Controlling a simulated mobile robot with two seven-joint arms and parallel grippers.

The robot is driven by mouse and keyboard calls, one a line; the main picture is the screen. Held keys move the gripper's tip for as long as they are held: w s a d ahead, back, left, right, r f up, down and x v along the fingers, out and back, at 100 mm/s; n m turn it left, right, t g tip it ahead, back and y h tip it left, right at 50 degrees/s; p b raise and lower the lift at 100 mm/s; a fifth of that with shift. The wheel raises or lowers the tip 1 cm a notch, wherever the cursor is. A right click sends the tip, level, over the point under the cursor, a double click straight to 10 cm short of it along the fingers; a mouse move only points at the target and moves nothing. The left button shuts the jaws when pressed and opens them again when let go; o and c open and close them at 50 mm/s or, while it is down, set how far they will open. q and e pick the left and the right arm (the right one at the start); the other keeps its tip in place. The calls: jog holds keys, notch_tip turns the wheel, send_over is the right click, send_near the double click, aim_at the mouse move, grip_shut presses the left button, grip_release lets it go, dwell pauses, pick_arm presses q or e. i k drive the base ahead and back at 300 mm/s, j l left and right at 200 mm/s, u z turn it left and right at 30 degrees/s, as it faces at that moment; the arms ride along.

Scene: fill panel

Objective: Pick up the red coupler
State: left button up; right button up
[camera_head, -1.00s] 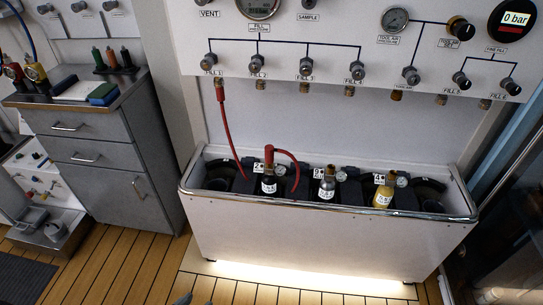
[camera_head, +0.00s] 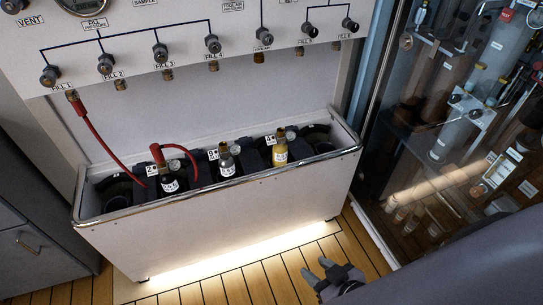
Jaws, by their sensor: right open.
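A red coupler (camera_head: 157,152) sits on top of the black cylinder (camera_head: 169,182) marked 2 in the white trough. A red hose (camera_head: 97,137) hangs from the FILL 1 outlet and runs down into the trough; a short red loop also joins the coupler. My right gripper (camera_head: 317,268) is low over the wooden floor in front of the trough, at the bottom of the view. It is open and empty, well apart from the coupler. My left gripper is not in view.
The white trough (camera_head: 225,215) also holds a grey cylinder (camera_head: 227,162) and a yellow cylinder (camera_head: 280,150). The fill panel (camera_head: 185,30) with several valves is above. A glass cabinet (camera_head: 450,120) stands at the right, a grey drawer unit (camera_head: 30,240) at the left.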

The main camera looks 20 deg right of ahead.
aim_at(155, 148)
jog(key=i+l, duration=0.1)
jog(key=i, duration=0.45)
jog(key=i+l, duration=0.15)
jog(key=i, duration=0.45)
jog(key=j+u, duration=0.05)
